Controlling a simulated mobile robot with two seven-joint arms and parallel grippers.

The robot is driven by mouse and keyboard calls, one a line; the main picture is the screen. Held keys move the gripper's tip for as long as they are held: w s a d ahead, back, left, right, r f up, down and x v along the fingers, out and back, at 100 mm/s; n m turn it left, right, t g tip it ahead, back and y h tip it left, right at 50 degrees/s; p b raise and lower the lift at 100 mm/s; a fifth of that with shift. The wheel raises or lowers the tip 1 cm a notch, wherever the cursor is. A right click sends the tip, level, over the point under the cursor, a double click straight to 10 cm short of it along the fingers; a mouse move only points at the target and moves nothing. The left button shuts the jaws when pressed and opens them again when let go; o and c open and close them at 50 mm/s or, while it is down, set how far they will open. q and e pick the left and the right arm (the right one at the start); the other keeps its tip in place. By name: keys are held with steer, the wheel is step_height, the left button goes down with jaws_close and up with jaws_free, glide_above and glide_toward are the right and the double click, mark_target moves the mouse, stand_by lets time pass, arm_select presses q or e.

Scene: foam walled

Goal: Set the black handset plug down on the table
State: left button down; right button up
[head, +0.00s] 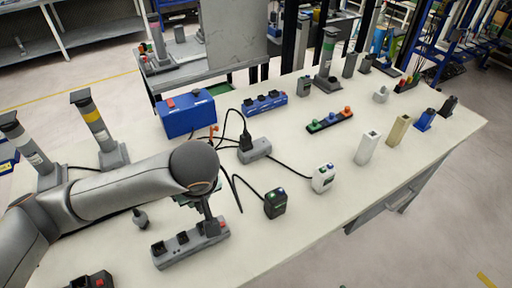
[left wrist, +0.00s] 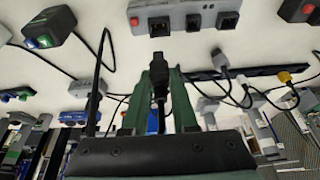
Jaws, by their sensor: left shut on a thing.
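My left gripper (head: 205,207) is just above a grey power strip in the head view. In the left wrist view its two green fingers (left wrist: 158,88) are shut on a black plug (left wrist: 158,80), which sits between the fingertips. The plug's prongs are not clear, and in the head view the plug is largely hidden by my gripper. The plug's tip appears close to the near edge of the strip, and I cannot tell if they touch. The pale table (head: 310,205) lies beneath. My right gripper is not in view.
The grey power strip (head: 168,257) has several dark sockets and a red switch. A black box (head: 275,203) and a white box (head: 322,178) stand to its right, with black cables nearby. The table front right of the strip is clear.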

arm_select(q)
steer(key=shift+w+f, duration=0.1)
steer(key=shift+f, duration=0.05)
steer(key=w+f+b, duration=0.2)
steer(key=w, duration=0.2)
steer(key=w+f+b, duration=0.1)
steer(key=w+f, duration=0.2)
steer(key=w, duration=0.1)
steer(key=w+f+b, duration=0.2)
steer(key=w+f, duration=0.1)
steer(key=w, duration=0.1)
steer(key=shift+w+a+f+b, duration=0.25)
steer(key=shift+w+a+b, duration=0.05)
steer(key=shift+w+a, duration=0.05)
steer(key=shift+w+f, duration=0.35)
steer(key=shift+f, duration=0.1)
steer(key=shift+w+f, duration=0.1)
steer(key=shift+f, duration=1.55)
steer(key=shift+f, duration=0.15)
steer(key=c, duration=0.7)
jaws_free()
